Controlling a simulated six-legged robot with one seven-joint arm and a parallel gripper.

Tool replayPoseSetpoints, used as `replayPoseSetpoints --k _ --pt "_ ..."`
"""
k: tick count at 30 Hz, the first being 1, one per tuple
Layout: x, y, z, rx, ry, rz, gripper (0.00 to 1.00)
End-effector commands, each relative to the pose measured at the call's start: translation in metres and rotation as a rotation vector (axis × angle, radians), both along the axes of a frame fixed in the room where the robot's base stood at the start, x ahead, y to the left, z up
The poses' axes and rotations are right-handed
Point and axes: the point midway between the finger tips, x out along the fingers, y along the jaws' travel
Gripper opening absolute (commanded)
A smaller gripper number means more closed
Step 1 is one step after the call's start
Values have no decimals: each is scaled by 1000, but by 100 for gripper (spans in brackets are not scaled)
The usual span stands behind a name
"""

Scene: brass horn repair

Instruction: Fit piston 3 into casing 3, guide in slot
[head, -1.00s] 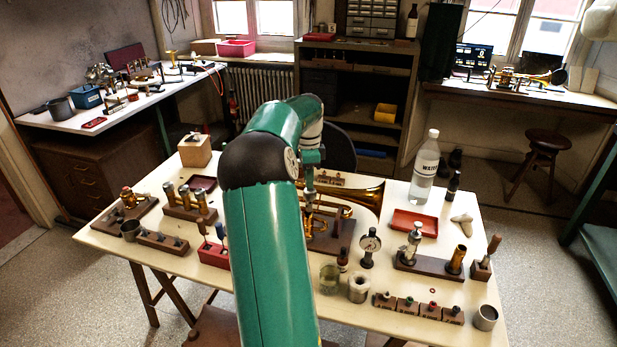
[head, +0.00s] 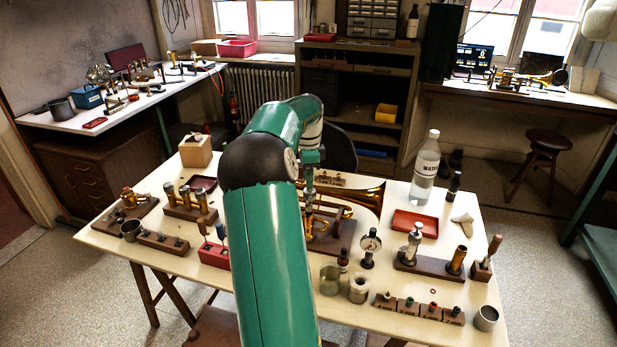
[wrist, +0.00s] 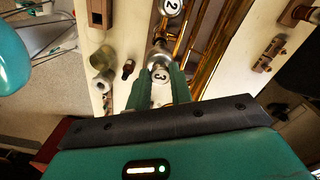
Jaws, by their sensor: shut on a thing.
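My gripper (wrist: 160,92) is shut on a round silver piece whose pale top carries a "3", piston 3 (wrist: 161,73). A silver ring or tube (wrist: 159,54) shows just beyond it; I cannot tell whether it is casing 3, nor whether the piston is in it. The guide and slot are hidden. A similar top marked "2" (wrist: 172,7) stands farther up in the wrist view. The brass horn (head: 368,193) lies on the table in the head view, and its tubes (wrist: 205,50) run right of my gripper. My arm hides much of it in the head view.
The table's right rear (head: 470,200) has some free room.

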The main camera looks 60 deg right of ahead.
Motion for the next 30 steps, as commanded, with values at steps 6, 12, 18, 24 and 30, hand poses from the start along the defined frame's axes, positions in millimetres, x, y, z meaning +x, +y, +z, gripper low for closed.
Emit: replayPoseSetpoints --k 6,12,18,24,30 --pt "0 0 -6 1 1 0 0" --pt "0 0 -11 1 0 0 0" --pt "0 0 -17 0 0 0 0" --pt "0 0 -22 0 0 0 0" --pt "0 0 -27 1 0 0 0"
